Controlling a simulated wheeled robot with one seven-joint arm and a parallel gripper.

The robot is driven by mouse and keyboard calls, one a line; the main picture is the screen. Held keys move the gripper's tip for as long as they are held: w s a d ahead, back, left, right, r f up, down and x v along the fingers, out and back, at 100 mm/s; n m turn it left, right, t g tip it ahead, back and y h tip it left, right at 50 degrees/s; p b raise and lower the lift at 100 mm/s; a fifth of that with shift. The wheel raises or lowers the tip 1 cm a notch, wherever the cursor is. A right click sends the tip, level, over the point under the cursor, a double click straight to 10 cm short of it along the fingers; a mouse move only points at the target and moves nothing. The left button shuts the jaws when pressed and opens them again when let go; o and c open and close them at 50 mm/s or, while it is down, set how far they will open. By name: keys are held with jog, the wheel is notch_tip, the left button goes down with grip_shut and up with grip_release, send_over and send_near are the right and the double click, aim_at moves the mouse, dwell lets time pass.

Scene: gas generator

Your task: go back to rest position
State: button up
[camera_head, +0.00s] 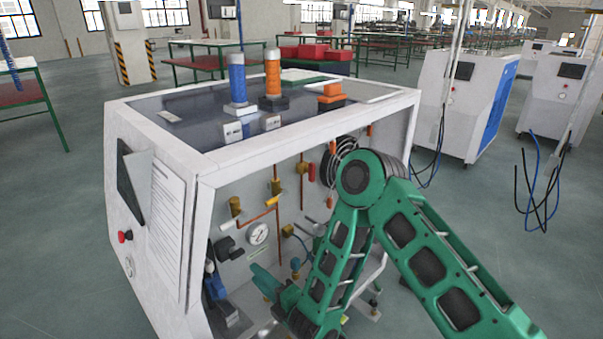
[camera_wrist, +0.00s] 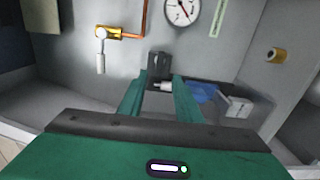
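The gas generator (camera_head: 202,170) is a white cabinet with an open side, and my green arm reaches into it. My gripper (camera_head: 262,280) is low inside the cabinet, below the round gauge (camera_head: 258,233). In the wrist view, my gripper (camera_wrist: 158,84) has its two green fingers apart with a gap between them. A dark block (camera_wrist: 159,66) with a small pale cylinder shows between or just beyond the fingertips; I cannot tell whether they touch it. The gauge (camera_wrist: 182,9) is above, and a brass valve with a copper pipe (camera_wrist: 112,32) is at upper left.
A blue part and a white box (camera_wrist: 238,106) lie right of my fingers. Blue and orange cylinders (camera_head: 273,75) stand on top.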

jog(key=w+d+r+m+t+h, duration=0.1)
jog(key=w+d+r+m+h, duration=0.25)
jog(key=w+d, duration=0.45)
jog(key=w+d+r+m+t+h, duration=0.1)
jog(key=w+d+r+m+h, duration=0.2)
jog(key=w+d, duration=0.45)
jog(key=s+d+r+m+g+h, duration=0.1)
jog(key=d+r+m+h, duration=0.2)
jog(key=d, duration=0.7)
jog(key=s+d+r+m+g+h, duration=0.1)
jog(key=d+m+h, duration=0.3)
jog(key=d, duration=0.5)
jog(key=s+d+r+m+g+h, duration=0.1)
jog(key=d+r+m+h, duration=0.2)
jog(key=d, duration=0.7)
jog(key=s+d+r+m+g+h, duration=0.1)
jog(key=s+d+r+m+g, duration=0.15)
jog(key=s+d+m, duration=0.4)
jog(key=s+d+r+m+g+h, duration=0.1)
jog(key=s+d+r+m+g, duration=0.15)
jog(key=s+d, duration=0.6)
jog(key=s+a+r+m+g+y, duration=0.1)
jog(key=s+m, duration=0.3)
jog(key=s, duration=0.9)
jog(key=s+a+r+m+g+y, duration=0.1)
jog(key=s+m+g+y, duration=0.3)
jog(key=s, duration=0.9)
jog(key=shift+a+r+m+g, duration=0.25)
jog(key=shift+r+m+g, duration=0.1)
jog(key=shift+r, duration=0.55)
